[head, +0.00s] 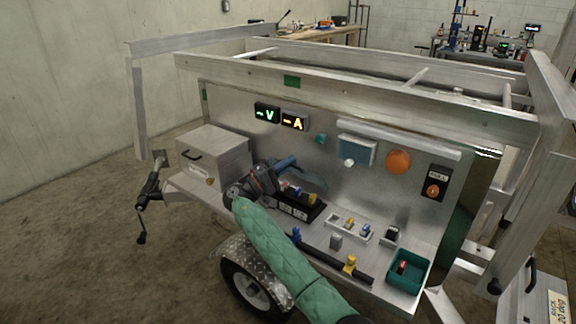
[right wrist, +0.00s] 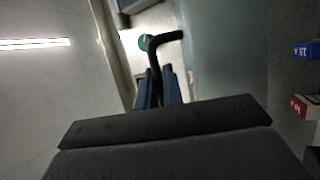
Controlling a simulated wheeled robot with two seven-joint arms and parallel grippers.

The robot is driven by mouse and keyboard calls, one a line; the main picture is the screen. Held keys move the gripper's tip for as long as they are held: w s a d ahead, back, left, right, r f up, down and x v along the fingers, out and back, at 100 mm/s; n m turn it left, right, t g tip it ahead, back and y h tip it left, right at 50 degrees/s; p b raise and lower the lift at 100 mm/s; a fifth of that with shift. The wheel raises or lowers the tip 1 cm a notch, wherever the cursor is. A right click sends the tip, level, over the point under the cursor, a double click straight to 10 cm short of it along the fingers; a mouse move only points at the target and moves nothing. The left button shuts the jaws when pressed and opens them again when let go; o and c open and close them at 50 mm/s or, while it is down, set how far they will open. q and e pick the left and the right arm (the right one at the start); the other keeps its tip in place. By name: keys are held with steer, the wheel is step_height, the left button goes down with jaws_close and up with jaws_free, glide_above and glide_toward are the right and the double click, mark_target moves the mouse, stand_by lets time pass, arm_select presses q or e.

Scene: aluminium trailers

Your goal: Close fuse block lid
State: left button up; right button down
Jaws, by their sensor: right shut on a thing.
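The fuse block (head: 290,208) is a black block on the metal ledge of the trailer panel, with coloured fuses in it. Its lid (right wrist: 222,45) looks like a clear, tinted pane standing raised; in the head view it is faint behind the fuses. My right gripper (head: 290,163), with blue fingers, is at the upper left of the block. In the right wrist view my right gripper (right wrist: 157,92) is shut on a black bent handle (right wrist: 157,52) beside the pane. Blue and red fuses (right wrist: 305,51) show at the right edge there. My left gripper is not in view.
Lit V and A meters (head: 280,117), an orange button (head: 399,162) and a dark switch box (head: 436,185) are on the panel. A fuse tray (head: 349,229) and a green bin (head: 408,270) stand to the right. A metal box (head: 213,157) is at the left.

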steer(key=c, duration=1.8)
jaws_free()
